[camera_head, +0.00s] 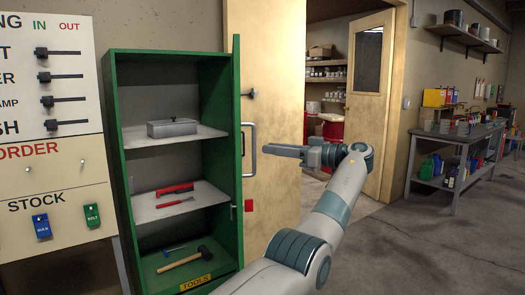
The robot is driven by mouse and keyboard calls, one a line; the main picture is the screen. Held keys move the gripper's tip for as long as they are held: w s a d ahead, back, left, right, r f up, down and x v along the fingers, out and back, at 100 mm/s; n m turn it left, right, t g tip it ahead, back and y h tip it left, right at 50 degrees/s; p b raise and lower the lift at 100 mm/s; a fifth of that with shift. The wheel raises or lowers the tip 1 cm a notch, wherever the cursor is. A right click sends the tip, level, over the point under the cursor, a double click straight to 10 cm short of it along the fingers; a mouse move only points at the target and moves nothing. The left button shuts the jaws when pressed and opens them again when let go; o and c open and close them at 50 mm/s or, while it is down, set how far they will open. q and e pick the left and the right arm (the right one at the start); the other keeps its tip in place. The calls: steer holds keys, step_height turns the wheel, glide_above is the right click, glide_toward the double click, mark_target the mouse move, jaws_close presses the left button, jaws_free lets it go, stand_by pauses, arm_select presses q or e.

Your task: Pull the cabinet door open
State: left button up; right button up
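The green cabinet (171,53) stands left of centre with its inside in view. Its green door (237,130) is swung out at the right side and seen nearly edge-on. A grey D-shaped handle (254,150) is on the right side of that door. My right gripper is not in view.
Cabinet shelves hold a grey box (172,127), red tools (175,189) and a hammer (188,258). A label board (50,150) stands at left. A pale wooden door (280,60) is behind the gripper. A workbench (460,135) stands at right; the floor (420,245) before it is clear.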

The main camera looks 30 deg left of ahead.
arm_select(q)
steer(key=d, duration=0.5)
steer(key=shift+w, duration=0.2)
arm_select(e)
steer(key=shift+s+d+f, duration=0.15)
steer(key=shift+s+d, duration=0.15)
